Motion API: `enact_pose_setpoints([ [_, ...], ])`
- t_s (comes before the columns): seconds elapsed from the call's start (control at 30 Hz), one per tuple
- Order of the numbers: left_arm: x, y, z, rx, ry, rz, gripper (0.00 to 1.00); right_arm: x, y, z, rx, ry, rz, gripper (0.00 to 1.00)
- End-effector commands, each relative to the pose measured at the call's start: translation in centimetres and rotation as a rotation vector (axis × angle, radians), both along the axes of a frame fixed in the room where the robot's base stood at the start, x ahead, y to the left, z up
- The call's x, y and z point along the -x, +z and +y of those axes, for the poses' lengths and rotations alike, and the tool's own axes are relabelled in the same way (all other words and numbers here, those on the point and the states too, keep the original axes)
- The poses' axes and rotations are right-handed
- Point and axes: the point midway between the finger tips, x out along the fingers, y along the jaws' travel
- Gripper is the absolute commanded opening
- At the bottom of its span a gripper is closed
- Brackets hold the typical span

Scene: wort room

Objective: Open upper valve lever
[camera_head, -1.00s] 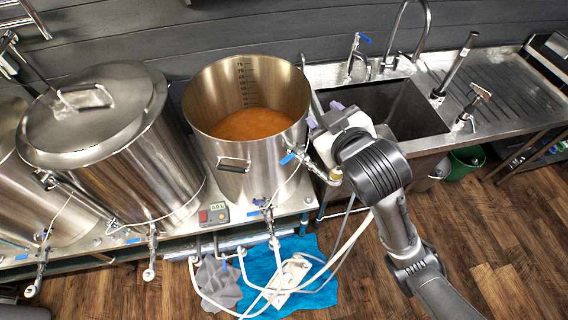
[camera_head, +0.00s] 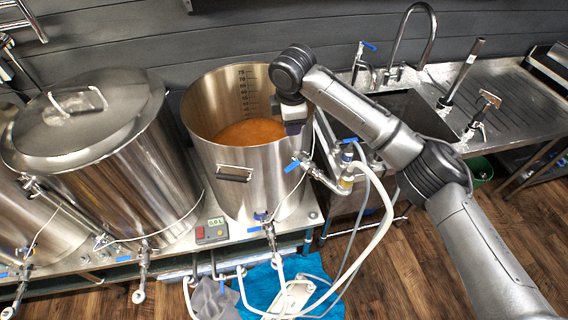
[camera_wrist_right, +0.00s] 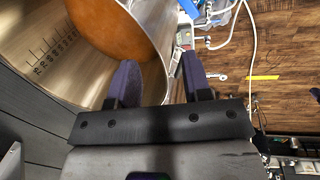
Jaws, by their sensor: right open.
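The open steel kettle (camera_head: 252,190) holds amber liquid (camera_head: 250,131). Its upper valve lever (camera_head: 291,166) is a small blue handle on the right side of the wall, below the rim. A lower blue-handled valve (camera_head: 259,217) is near the kettle's base. My right gripper (camera_head: 292,130) is at the kettle's right rim, above the upper lever and apart from it. In the right wrist view, its two dark fingers (camera_wrist_right: 160,78) are open, with the kettle's rim and wall showing between them. Contact with the rim cannot be told. My left gripper is not in view.
A lidded kettle (camera_head: 95,130) stands to the left. A white hose (camera_head: 385,225) and fittings (camera_head: 347,168) hang right of the open kettle. The sink (camera_head: 415,110) and its taps are behind my right arm. A control box (camera_head: 212,230) sits on the bench.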

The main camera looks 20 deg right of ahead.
Motion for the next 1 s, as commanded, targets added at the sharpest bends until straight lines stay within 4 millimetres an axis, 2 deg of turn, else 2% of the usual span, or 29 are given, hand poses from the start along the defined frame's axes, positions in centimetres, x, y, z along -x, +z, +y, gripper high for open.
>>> enact_pose_setpoints([
  [0.1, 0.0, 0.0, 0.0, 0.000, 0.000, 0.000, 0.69, 1.1, -0.5, 0.0, -0.031, 0.203, 0.122, 0.45],
  [0.3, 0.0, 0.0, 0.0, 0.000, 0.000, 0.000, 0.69, 2.0, -0.5, 0.2, -0.019, 0.472, 0.177, 0.45],
  [0.57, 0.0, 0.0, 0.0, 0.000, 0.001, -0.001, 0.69, 2.1, -1.4, 0.2, -0.007, 0.580, 0.181, 0.45],
  [0.67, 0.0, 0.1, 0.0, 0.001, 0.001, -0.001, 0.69, 2.1, -2.7, 0.1, -0.007, 0.582, 0.181, 0.45],
  [1.0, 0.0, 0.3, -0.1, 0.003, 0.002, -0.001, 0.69, 2.1, -9.0, 0.2, -0.007, 0.580, 0.181, 0.45],
])
